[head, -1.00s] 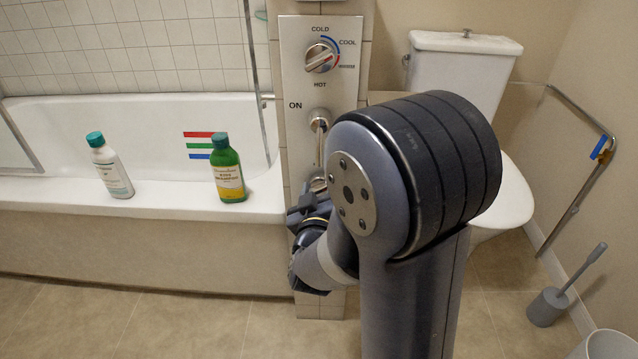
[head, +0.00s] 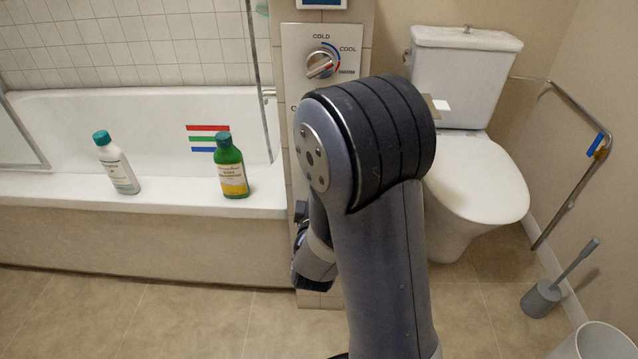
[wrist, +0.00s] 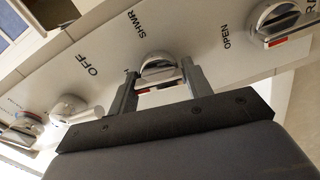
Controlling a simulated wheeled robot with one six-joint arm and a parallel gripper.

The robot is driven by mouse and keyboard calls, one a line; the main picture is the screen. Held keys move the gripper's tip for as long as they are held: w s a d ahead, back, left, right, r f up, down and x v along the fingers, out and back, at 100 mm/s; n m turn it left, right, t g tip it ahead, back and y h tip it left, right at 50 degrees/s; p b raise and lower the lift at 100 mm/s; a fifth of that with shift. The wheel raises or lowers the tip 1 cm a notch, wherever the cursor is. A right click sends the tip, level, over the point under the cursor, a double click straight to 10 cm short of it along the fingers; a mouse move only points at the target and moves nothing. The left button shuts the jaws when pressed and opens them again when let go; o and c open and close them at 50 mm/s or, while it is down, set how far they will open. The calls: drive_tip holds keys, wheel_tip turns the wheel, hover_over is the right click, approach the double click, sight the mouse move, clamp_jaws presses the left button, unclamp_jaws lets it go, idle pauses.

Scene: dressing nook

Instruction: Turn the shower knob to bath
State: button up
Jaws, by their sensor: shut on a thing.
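The silver control panel (head: 297,62) stands at the end of the bathtub. In the wrist view, the shower knob (wrist: 158,68) sits on the panel (wrist: 205,38) beside the printed word SHWR. My gripper (wrist: 160,84) has one finger on each side of this knob and is shut on it. A red and white mark shows on the knob's near side. No BATH label is in sight, and I cannot tell exactly where the knob points. In the head view, my arm hides the knob and the gripper's fingers.
The temperature dial (head: 321,64) is high on the panel. In the wrist view, a lever (wrist: 76,108) by OFF and another knob (wrist: 278,22) by OPEN flank the held knob. A white bottle (head: 117,164) and green bottle (head: 230,168) stand on the tub rim. A toilet (head: 470,178) is right.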

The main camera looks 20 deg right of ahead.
drive_tip(key=shift+n, duration=0.9)
drive_tip(key=shift+c, duration=0.2)
drive_tip(key=shift+o, duration=0.2)
drive_tip(key=o, duration=1)
drive_tip(key=shift+c, duration=0.2)
drive_tip(key=p+v, duration=0.1)
drive_tip(key=v, duration=0.9)
drive_tip(key=shift+s+a, duration=0.15)
drive_tip(key=shift+s, duration=0.25)
